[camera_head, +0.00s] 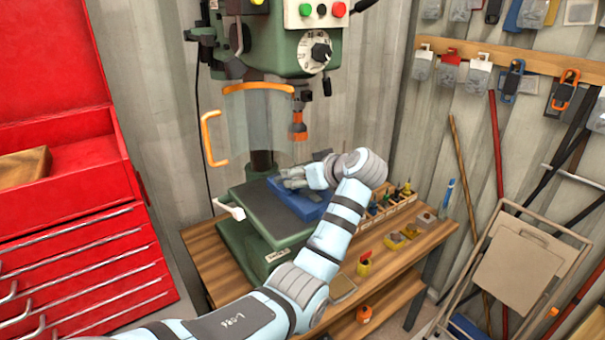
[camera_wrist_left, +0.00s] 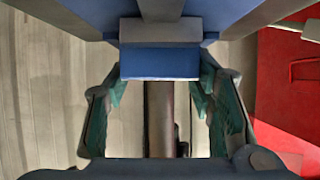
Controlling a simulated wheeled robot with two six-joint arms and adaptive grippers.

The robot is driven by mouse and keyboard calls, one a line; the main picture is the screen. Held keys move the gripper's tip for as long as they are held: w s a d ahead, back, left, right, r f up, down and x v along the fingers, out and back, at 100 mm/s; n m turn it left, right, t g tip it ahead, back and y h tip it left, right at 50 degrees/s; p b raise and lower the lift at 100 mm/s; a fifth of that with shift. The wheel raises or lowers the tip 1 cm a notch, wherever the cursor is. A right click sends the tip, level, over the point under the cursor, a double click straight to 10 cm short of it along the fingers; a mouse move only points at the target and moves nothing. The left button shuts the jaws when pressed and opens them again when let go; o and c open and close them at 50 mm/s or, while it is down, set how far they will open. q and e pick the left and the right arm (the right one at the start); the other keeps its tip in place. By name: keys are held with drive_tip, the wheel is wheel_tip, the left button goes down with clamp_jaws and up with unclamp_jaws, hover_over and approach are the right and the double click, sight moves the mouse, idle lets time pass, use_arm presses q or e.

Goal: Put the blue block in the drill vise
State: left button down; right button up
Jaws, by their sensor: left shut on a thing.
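The drill vise (camera_head: 305,207) is blue and sits on the green drill press table. My left gripper (camera_head: 295,178) is right over it in the head view. In the left wrist view, my left gripper (camera_wrist_left: 160,85) is shut on the blue block (camera_wrist_left: 160,63), which lies between the fingertips. Grey and blue parts of the vise (camera_wrist_left: 92,14) are close beyond the block. I cannot tell whether the block touches the vise or sits between its jaws. In the head view the block cannot be told apart from the gripper and the vise. My right gripper is out of view.
The green drill press (camera_head: 290,50) stands above the vise, with a clear guard and its orange chuck (camera_head: 298,125) close behind the gripper. A red tool cabinet (camera_head: 70,220) is at left. Small containers stand on the wooden bench (camera_head: 400,262) at right.

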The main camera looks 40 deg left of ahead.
use_arm(q)
drive_tip(key=shift+a, duration=0.1)
drive_tip(key=c, duration=0.7)
unclamp_jaws()
drive_tip(key=shift+s, duration=0.1)
drive_tip(key=v, duration=1.2)
